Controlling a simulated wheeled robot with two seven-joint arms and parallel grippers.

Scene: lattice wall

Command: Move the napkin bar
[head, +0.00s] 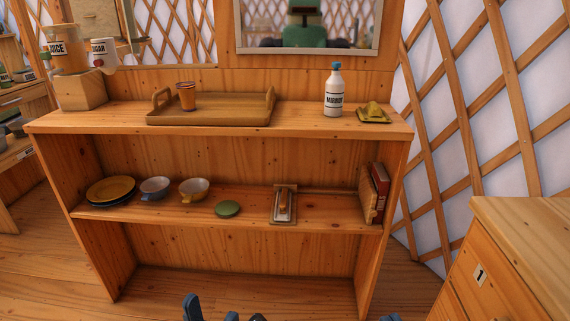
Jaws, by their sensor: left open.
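The napkin bar (283,209) looks like a slim brown bar lying lengthwise on a pale napkin holder (276,218). The holder stands on the middle shelf, right of the green round lid. My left gripper (222,312) shows only its blue fingertips at the bottom edge of the head view. It is open, low in front of the shelf unit and apart from the bar. A small blue tip at the bottom edge, further right, may belong to my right gripper (390,318); its jaws are cut off by the frame.
The shelf (330,228) also holds plates (111,189), two bowls (195,190), the green lid (227,209) and books (379,192). Above are a tray (211,118) with a cup, a bottle (333,92) and a yellow item (373,112). A drawer cabinet (520,235) stands right.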

